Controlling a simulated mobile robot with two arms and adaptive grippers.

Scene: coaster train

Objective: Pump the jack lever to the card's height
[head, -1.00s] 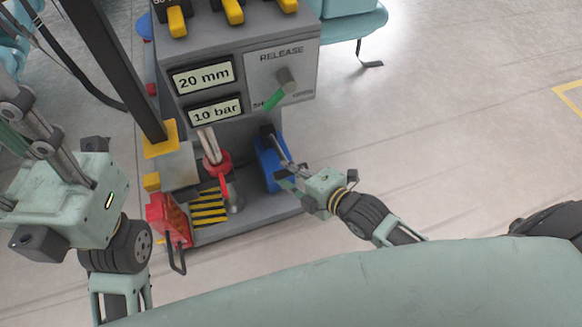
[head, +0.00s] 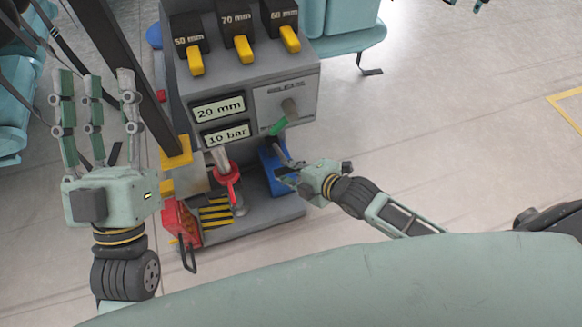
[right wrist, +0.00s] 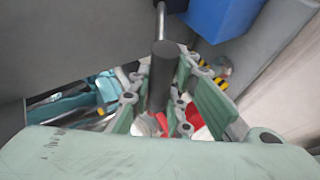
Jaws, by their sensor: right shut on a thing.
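The jack unit (head: 240,105) is a grey console with displays reading 20 mm (head: 218,108) and 10 bar (head: 226,135). Its jack lever (right wrist: 163,75) has a dark cylindrical grip on a thin metal rod, near a blue block (head: 276,175). My right gripper (head: 287,170) is shut on this grip; the right wrist view shows its green fingers on both sides of it. In the head view the gripper hides much of the lever. My left gripper (head: 98,95) is open and empty, fingers pointing up, left of the console. I cannot make out a height card.
Yellow-handled levers marked 50 mm (head: 195,60), 70 mm (head: 243,46) and 60 mm (head: 289,38) top the console. A green-tipped release knob (head: 279,125) is on its right front. A red part (head: 180,220) and a dark post stand at left. Open floor lies right.

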